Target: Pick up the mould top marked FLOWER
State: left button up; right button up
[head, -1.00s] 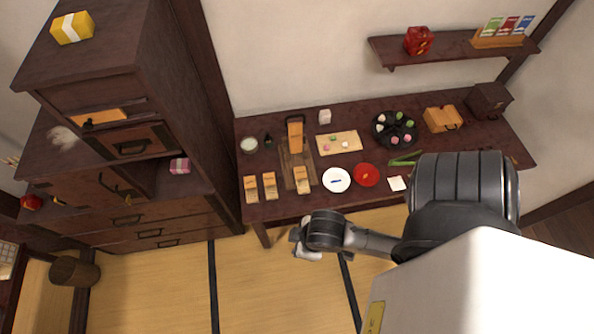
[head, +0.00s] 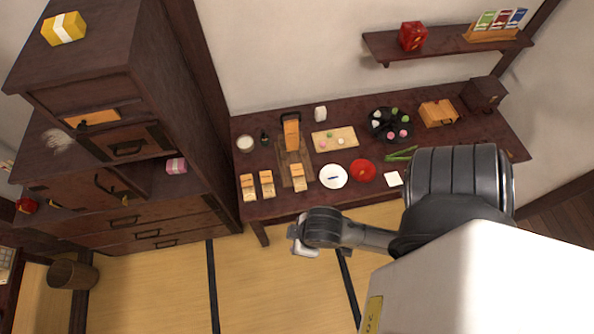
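Three small light-wood mould pieces stand near the front left edge of the dark table: a left one (head: 248,187), a middle one (head: 267,184) and a right one (head: 298,178). A taller wooden block (head: 291,135) stands at the back of that board. My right gripper (head: 299,243) hangs in front of the table, apart from the pieces; its fingers are too small to judge. My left gripper is out of view.
The table (head: 390,118) also holds a white plate (head: 333,182), a red plate (head: 363,171), a cutting board (head: 345,144), a black tray (head: 378,133) and a wooden box (head: 438,113). A tall cabinet (head: 150,70) stands close on the left. A shelf (head: 440,44) hangs above.

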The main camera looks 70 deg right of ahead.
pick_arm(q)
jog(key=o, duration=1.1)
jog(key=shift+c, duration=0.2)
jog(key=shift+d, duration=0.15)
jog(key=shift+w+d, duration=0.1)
